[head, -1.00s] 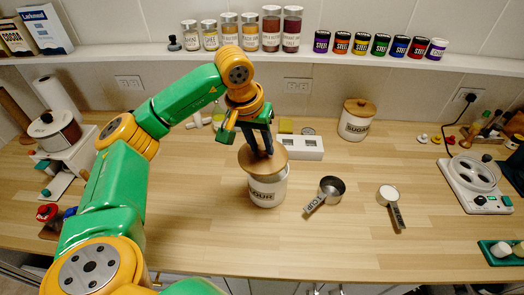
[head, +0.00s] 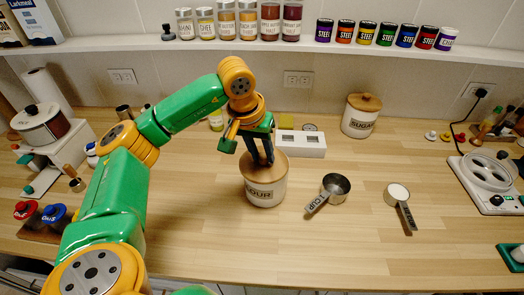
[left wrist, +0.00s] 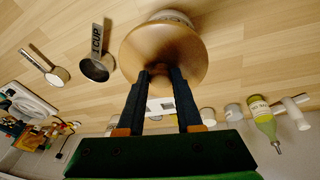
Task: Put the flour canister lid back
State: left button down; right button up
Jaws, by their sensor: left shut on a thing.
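The flour canister (head: 265,193) is a white jar with a FLOUR label, standing upright on the wooden counter. Its round wooden lid (head: 279,165) is over the mouth, roughly level and lined up with the jar in the head view. I cannot tell whether it is fully seated. My left gripper (head: 262,163) points down and is shut on the lid, at its top centre; the fingers hide the grip point. In the left wrist view, the lid (left wrist: 165,50) fills the space beyond the fingertips (left wrist: 160,72) and hides most of the canister (left wrist: 174,17). My right gripper is not in view.
A one-cup measuring cup (head: 337,184) and a filled white scoop (head: 398,193) lie to the right. A white block with two slots (head: 300,144) and the sugar canister (head: 358,121) stand behind. A scale-like appliance (head: 487,180) is at far right. The front counter is clear.

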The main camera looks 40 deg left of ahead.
pick_arm(q)
jog(key=shift+s, duration=0.2)
jog(key=shift+w+f, duration=0.2)
jog(key=shift+f, duration=0.05)
jog(key=c, duration=0.5)
grip_release()
jog(key=shift+r, duration=0.1)
jog(key=shift+s, duration=0.1)
